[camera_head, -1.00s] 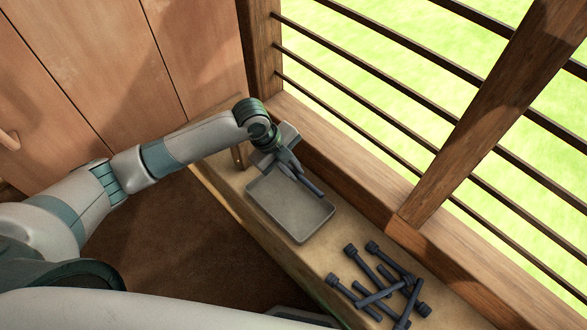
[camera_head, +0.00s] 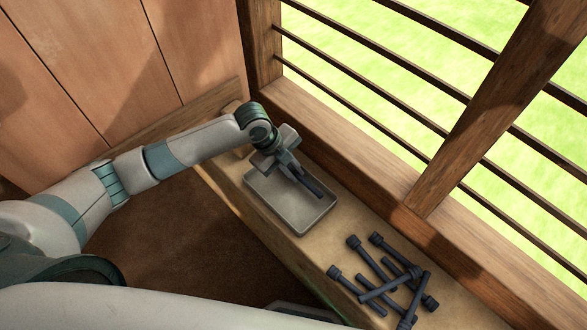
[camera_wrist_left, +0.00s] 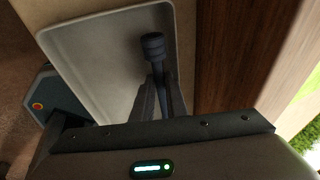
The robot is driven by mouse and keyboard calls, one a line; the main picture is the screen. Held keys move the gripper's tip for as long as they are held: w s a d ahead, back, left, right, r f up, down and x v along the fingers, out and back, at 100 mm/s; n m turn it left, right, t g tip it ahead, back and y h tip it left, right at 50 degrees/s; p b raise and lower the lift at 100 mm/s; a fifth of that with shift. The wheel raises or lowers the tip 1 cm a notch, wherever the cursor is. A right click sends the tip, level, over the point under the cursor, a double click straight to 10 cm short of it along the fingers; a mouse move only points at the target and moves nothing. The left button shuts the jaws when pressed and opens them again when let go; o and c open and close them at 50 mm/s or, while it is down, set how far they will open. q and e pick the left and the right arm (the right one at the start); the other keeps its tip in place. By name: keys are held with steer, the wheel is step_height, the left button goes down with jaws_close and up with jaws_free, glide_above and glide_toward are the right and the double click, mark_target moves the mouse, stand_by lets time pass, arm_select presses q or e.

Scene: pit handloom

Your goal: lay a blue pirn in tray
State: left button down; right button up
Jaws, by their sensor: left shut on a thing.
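The tray (camera_head: 283,219) is a shallow grey rectangle on the ledge below the window bars; it also fills much of the left wrist view (camera_wrist_left: 85,60). My left gripper (camera_head: 297,172) is over the tray's far right side, shut on a dark blue pirn (camera_head: 311,186). In the left wrist view the pirn's thick head (camera_wrist_left: 153,44) sticks out beyond the fingers (camera_wrist_left: 160,95), over the tray near its right edge. I cannot tell whether the pirn touches the tray floor. My right gripper is not in view.
Several dark blue pirns (camera_head: 385,278) lie in a crossed pile on the ledge (camera_head: 322,247), right of the tray. A wooden window frame with bars (camera_head: 352,164) runs close behind the tray. Wooden panels (camera_head: 85,70) stand at the left.

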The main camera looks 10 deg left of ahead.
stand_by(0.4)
arm_select(q)
steer(key=c, duration=1.7)
jaws_free()
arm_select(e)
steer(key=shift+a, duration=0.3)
arm_select(q)
steer(key=shift+r, duration=0.1)
